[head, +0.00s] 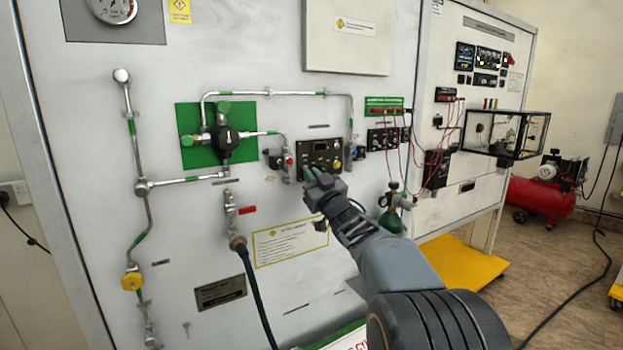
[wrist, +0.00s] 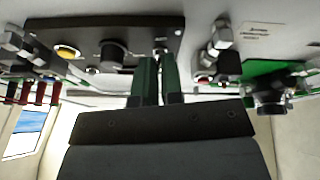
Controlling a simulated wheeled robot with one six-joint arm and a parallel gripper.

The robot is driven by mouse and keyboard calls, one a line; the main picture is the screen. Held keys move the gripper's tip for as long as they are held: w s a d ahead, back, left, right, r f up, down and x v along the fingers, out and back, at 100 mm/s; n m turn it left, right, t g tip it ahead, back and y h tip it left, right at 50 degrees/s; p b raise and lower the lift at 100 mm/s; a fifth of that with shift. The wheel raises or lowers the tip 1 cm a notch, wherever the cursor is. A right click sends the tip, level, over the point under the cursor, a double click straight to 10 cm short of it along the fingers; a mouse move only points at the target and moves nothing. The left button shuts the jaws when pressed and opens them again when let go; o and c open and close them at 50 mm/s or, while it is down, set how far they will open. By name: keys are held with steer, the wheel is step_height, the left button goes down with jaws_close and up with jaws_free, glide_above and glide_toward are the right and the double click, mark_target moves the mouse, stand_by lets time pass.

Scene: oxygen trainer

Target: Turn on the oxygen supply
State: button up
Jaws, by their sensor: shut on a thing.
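My gripper (head: 313,174) reaches the lower left part of a black control panel (head: 320,146) on the white wall unit in the head view. In the wrist view, which looks upside down, my two green-tipped fingers (wrist: 158,62) are close together on a small silver switch (wrist: 160,46) at the edge of the black panel (wrist: 75,27). The fingers cover part of the switch, so its position is not clear. Beside it on the panel are a black knob (wrist: 112,51) and a yellow button (wrist: 67,52), which also shows in the head view (head: 338,165).
A green plate with a black regulator (head: 224,139) and metal pipes is left of the panel. A red-handled valve (head: 246,210) sits below it. Red leads (head: 393,150) hang to the right. A red compressor (head: 540,196) stands on the floor at far right.

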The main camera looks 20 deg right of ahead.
jaws_close()
step_height(320, 180, up, 2)
steer(key=g+p, duration=0.2)
steer(key=p, duration=0.5)
steer(key=shift+s, duration=0.15)
steer(key=g+p, duration=0.2)
steer(key=p, duration=0.5)
steer(key=r+g+p, duration=0.1)
steer(key=g+p, duration=0.1)
steer(key=p, duration=0.6)
steer(key=shift+r+h, duration=0.25)
steer(key=shift+h, duration=0.15)
steer(key=g+p, duration=0.2)
steer(key=p, duration=0.2)
steer(key=shift+f+g+p, duration=0.1)
steer(key=shift+g+p, duration=0.5)
steer(key=shift+p, duration=0.4)
steer(key=shift+w+g+p, duration=0.2)
steer(key=shift+g+p, duration=0.1)
steer(key=shift+g, duration=0.1)
